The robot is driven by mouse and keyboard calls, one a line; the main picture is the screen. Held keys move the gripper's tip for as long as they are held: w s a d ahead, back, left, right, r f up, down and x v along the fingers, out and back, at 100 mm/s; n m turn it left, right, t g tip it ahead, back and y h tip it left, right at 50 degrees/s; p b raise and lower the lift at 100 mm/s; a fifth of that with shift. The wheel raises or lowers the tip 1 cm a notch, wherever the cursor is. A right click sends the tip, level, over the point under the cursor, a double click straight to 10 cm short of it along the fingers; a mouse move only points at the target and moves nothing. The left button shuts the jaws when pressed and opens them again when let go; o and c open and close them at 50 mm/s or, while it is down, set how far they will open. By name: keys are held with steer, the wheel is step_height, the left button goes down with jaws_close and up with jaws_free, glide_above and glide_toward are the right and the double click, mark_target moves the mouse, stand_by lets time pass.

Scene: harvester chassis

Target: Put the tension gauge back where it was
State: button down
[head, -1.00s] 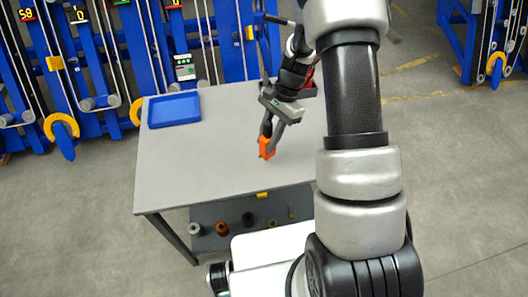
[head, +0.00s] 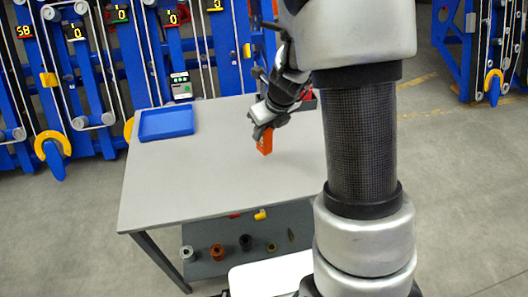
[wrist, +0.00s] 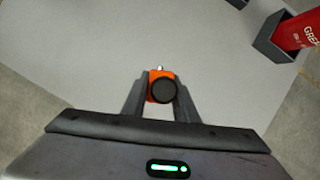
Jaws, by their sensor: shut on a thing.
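The tension gauge is an orange body (head: 265,143) with a round black dial face or knob, seen in the wrist view (wrist: 161,88). A small metal tip sticks out at its far end. My gripper (wrist: 160,100) is shut on it, one dark finger on each side. In the head view my gripper (head: 262,130) holds the gauge over the middle to back part of the grey table (head: 200,190). I cannot tell how far its lower end is from the tabletop.
A blue tray (head: 166,122) lies at the table's back left. A dark box (wrist: 275,35) with a red grease container (wrist: 298,32) stands at the right. Several spools and small parts sit on the lower shelf (head: 265,262). The tabletop's front and left are bare.

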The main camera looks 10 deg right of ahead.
mark_target(264, 144)
step_height(264, 144, down, 5)
steer(key=shift+f+b, duration=0.2)
steer(key=shift+b, duration=0.95)
steer(key=shift+r, duration=0.1)
steer(key=c, duration=1.4)
jaws_free()
